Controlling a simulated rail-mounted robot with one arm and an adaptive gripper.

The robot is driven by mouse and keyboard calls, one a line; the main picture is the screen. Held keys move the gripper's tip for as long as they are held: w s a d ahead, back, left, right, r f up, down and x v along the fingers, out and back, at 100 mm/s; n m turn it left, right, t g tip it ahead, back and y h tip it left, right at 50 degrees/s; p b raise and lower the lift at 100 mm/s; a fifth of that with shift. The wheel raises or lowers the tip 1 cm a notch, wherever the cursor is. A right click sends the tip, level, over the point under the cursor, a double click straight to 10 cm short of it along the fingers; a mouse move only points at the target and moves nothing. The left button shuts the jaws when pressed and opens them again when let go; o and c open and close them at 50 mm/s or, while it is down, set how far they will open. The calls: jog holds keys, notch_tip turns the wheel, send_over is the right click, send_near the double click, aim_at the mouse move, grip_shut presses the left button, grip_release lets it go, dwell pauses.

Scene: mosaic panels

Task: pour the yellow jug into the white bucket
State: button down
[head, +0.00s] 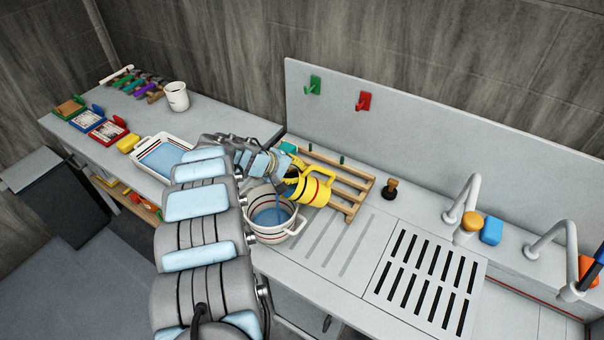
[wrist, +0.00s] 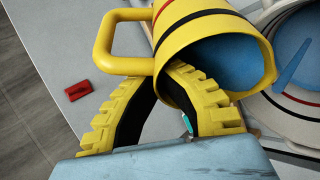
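The yellow jug (head: 317,190), with red and black bands and a side handle, is tilted over the white bucket (head: 273,234). A thin blue stream falls from its mouth into the bucket, where blue liquid shows. In the wrist view, the jug (wrist: 188,32) has blue liquid inside, and part of the bucket (wrist: 296,108) shows at right with the blue streak. In the head view, my gripper (head: 285,176) is partly hidden by the jug.
A wooden rack (head: 352,190) lies behind the jug. A white tray with blue liquid (head: 163,182) and a white cup (head: 177,97) stand on the left counter. Taps (head: 466,200), a slotted drain (head: 425,276) and a dark stopper (head: 390,189) are at right. My arm hides part of the counter.

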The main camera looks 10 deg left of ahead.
jog(key=shift+s+a+f+t+h+b, duration=0.1)
jog(key=shift+a+f+t+h+b, duration=0.1)
jog(key=shift+a+h+b, duration=0.25)
jog(key=shift+s+a+f+t+h+b, duration=0.1)
jog(key=shift+a+t+h+b, duration=0.1)
jog(key=shift+h+b, duration=0.3)
jog(key=shift+s+a+r+n+t+h+b, duration=0.2)
jog(key=shift+a+r+n+t+h+b, duration=0.3)
jog(key=shift+b, duration=0.95)
jog(key=shift+s+a+h+b, duration=0.25)
jog(key=shift+a+h+b, duration=0.2)
jog(key=shift+a+b, duration=0.35)
jog(key=shift+s+a+r+t+h+b, duration=0.25)
jog(key=shift+a+t+b, duration=0.2)
jog(key=shift+b, duration=1.2)
jog(key=shift+s+a+h+b, duration=0.1)
jog(key=shift+a+h+b, duration=0.45)
jog(key=shift+b, duration=1.6)
jog(key=shift+r, duration=0.2)
dwell(0.4)
